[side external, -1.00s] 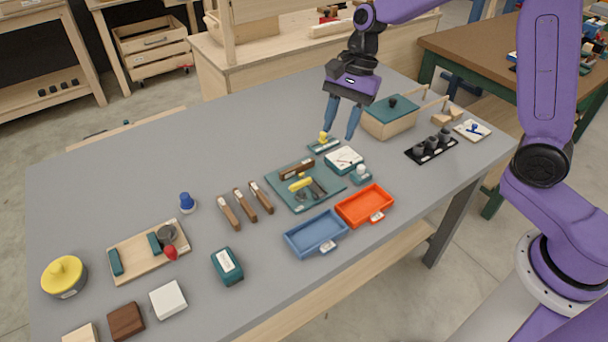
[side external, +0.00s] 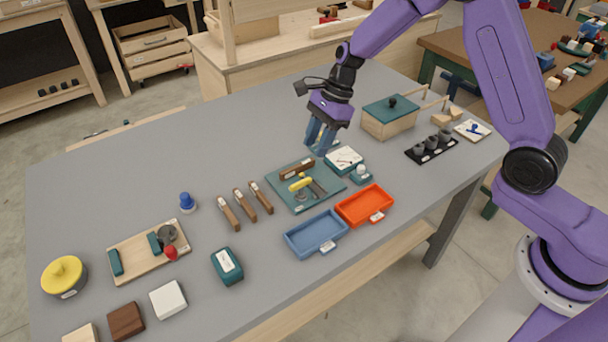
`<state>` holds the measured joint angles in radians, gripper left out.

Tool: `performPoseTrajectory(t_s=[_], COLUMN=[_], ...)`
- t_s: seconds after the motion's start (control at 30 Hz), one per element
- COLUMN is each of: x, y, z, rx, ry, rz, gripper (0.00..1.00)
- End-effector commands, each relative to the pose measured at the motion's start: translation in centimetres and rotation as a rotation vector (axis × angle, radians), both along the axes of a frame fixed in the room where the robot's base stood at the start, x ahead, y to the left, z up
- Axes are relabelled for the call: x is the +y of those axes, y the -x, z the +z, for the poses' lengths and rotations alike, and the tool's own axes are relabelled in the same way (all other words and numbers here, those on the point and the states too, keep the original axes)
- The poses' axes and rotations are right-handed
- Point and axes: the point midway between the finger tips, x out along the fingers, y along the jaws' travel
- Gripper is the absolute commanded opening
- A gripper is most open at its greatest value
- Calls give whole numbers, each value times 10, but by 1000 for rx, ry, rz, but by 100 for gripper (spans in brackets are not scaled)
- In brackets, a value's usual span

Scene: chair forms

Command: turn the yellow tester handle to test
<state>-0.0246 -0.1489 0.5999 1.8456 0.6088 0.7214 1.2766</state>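A small teal-based device with a yellow handle stood at the near side of the teal-lidded wooden box in the earlier view. Now my gripper (side external: 319,147) is down over that spot, and its blue fingers hide the yellow handle. Only a bit of the teal base (side external: 331,147) shows beside the fingers. I cannot tell whether the fingers touch or hold the handle, or which way it points. Another yellow handle (side external: 300,184) lies on the teal board (side external: 282,188) in front of my gripper.
A white-topped block (side external: 344,157) and a small white-knobbed teal piece (side external: 360,174) stand close right of my gripper. The teal-lidded box (side external: 389,125) is behind right. Orange (side external: 364,205) and blue (side external: 316,233) trays lie in front. The table's back left is clear.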

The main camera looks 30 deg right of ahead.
Motion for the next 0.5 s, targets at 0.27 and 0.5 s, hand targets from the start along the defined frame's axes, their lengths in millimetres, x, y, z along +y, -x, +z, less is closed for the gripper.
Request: performPoseTrajectory(t_s=[0.27, 0.5], x=[20, 33], y=[1, 1], z=[-50, -80], rx=[4, 2], ry=[1, 1], rz=[1, 1], gripper=[38, 38])
